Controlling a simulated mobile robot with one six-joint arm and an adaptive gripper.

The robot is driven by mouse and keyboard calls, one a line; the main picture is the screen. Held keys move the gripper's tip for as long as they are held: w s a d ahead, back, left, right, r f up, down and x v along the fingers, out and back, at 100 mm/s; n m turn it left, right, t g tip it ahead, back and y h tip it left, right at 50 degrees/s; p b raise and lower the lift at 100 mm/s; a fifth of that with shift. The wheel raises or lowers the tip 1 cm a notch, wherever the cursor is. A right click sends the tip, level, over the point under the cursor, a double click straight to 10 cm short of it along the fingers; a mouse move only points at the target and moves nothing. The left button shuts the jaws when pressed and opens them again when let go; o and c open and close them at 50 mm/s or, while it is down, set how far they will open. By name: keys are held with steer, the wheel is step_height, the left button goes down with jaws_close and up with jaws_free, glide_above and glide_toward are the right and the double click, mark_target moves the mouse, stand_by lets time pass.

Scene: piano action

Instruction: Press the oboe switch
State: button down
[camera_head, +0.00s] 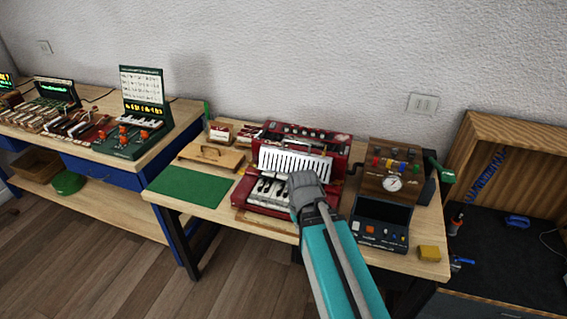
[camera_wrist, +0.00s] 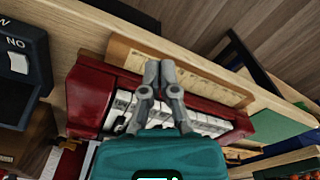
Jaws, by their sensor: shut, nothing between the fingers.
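A red accordion (camera_head: 243,194) lies on the light wooden table, with white pleats (camera_head: 295,163) across its middle and black and white keys (camera_head: 268,188) toward the front. Small fittings show on its far red part (camera_head: 305,138), but I cannot read any label or tell which one is the oboe switch. My gripper (camera_head: 303,180) is over the right side of the accordion and hides part of the keys. In the wrist view my gripper (camera_wrist: 162,66) is shut and empty, its fingertips near the key edge of the red body (camera_wrist: 92,98). I cannot tell whether it touches.
A wooden and black device with a round dial (camera_head: 393,184) stands right of the accordion. A yellow block (camera_head: 429,253) lies near the front right corner. A green mat (camera_head: 193,187) and a wooden board with a handle (camera_head: 210,154) lie left. Another workbench stands farther left.

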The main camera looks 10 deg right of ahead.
step_height(320, 180, up, 9)
steer(key=w+p, duration=0.2)
steer(key=p, duration=0.6)
step_height(320, 180, up, 7)
steer(key=m+p, duration=0.6)
steer(key=p, duration=0.1)
glide_above(283, 175)
steer(key=shift+f, duration=0.1)
steer(key=shift+s, duration=0.1)
steer(key=shift+d+f+b, duration=0.1)
steer(key=shift+f+b, duration=0.1)
steer(key=shift+b, duration=0.15)
step_height(283, 175, down, 14)
steer(key=b, duration=1.3)
steer(key=shift+r, duration=0.2)
steer(key=shift+b, duration=0.35)
